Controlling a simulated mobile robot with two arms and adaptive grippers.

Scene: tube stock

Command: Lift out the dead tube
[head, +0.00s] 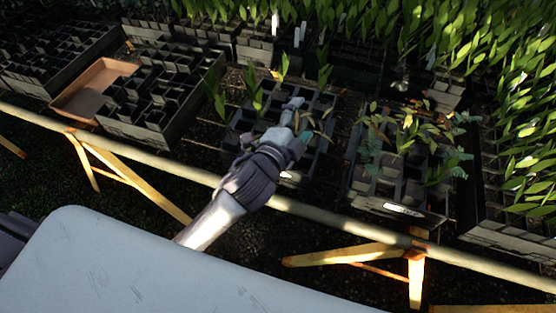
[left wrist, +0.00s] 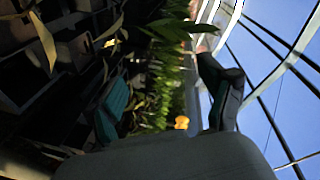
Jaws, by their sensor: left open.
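The middle tube tray (head: 232,140) holds several dark square tubes, some with green seedlings (head: 256,92) and some with no plant showing. A sprig with thin yellow-brown leaves (head: 327,122) stands at its right side, close to my left gripper (head: 300,120). I cannot tell for certain whether this is the dead tube; its tube is hidden. My left gripper is open over the tray, with nothing visibly held. In the left wrist view the fingers of the gripper (left wrist: 160,85) are apart, with leaves beyond them and a dry yellowish leaf (left wrist: 45,42) to the left. My right gripper is out of view.
A right tray (head: 400,209) holds mixed green and yellowing plants. To the left are a terracotta-coloured tray (head: 83,90) and black tube trays (head: 150,125). Dense leafy stock (head: 500,75) fills the back right. A pale rail (head: 335,212) runs along the bench front.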

